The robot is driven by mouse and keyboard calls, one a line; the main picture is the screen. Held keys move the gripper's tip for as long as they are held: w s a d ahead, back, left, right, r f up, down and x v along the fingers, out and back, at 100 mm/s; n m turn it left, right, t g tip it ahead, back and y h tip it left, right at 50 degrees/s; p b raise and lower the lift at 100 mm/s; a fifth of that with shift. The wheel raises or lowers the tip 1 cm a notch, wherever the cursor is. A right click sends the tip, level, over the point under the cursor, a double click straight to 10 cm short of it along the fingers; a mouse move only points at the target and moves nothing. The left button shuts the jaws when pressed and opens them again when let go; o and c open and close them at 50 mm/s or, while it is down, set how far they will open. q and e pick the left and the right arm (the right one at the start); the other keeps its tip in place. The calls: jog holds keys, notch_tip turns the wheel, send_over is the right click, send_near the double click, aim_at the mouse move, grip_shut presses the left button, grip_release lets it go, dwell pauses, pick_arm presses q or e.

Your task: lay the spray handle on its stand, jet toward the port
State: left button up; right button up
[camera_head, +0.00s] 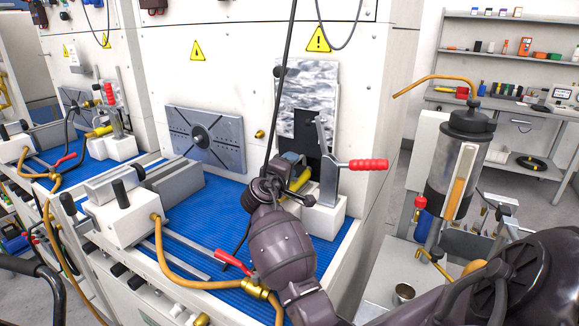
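The spray handle (301,180), with a yellow body, shows partly behind my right gripper (287,178), just left of the toggle clamp on the stand. The stand is a white block (325,215) with a grey upright clamp and a red lever grip (368,165). My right arm enters from the lower right, and its wrist covers much of the handle. The fingers are too small and overlapped to tell whether they grip the handle or whether it rests on the block. A small brass port (260,134) is on the white wall behind. My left gripper is not in view.
A grey plate with a round hub (201,137) is on the wall. A white clamp fixture (122,217) stands on the blue ribbed mat (200,210), with an orange hose and red lever. A dark cable (284,75) hangs beside my gripper. A cylindrical tank (460,165) stands right.

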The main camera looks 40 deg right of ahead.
jog(key=shift+a+f, duration=0.1)
jog(key=v, duration=1)
jog(key=shift+s+a, duration=0.15)
jog(key=shift+a, duration=0.15)
